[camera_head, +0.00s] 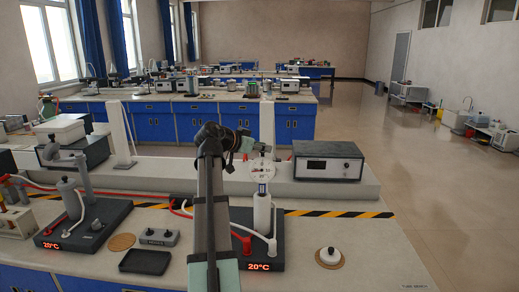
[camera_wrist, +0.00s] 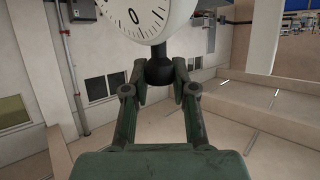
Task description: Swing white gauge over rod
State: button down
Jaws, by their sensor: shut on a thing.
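The white gauge (camera_head: 262,171) has a round dial face and stands just above an upright white cylinder (camera_head: 262,215) on a dark heater base (camera_head: 268,250) reading 20°C. In the wrist view the gauge (camera_wrist: 140,14) fills the top, with a black neck (camera_wrist: 159,70) below its face. My gripper (camera_wrist: 160,88) is shut on that neck, one finger on each side. In the head view my gripper (camera_head: 261,150) is small and close to the top of the gauge. I cannot make out a bare rod; the gap between gauge and cylinder is too small to judge.
A second heater base (camera_head: 85,232) with its own cylinder and stand is at left. A black tray (camera_head: 145,261), a cork disc (camera_head: 121,242) and a white round piece (camera_head: 329,257) lie in front. A metal instrument box (camera_head: 327,161) stands behind right.

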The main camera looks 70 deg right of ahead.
jog(key=shift+f, duration=0.1)
jog(key=c, duration=0.9)
grip_release()
jog(key=shift+w, duration=0.1)
jog(key=v, duration=1.2)
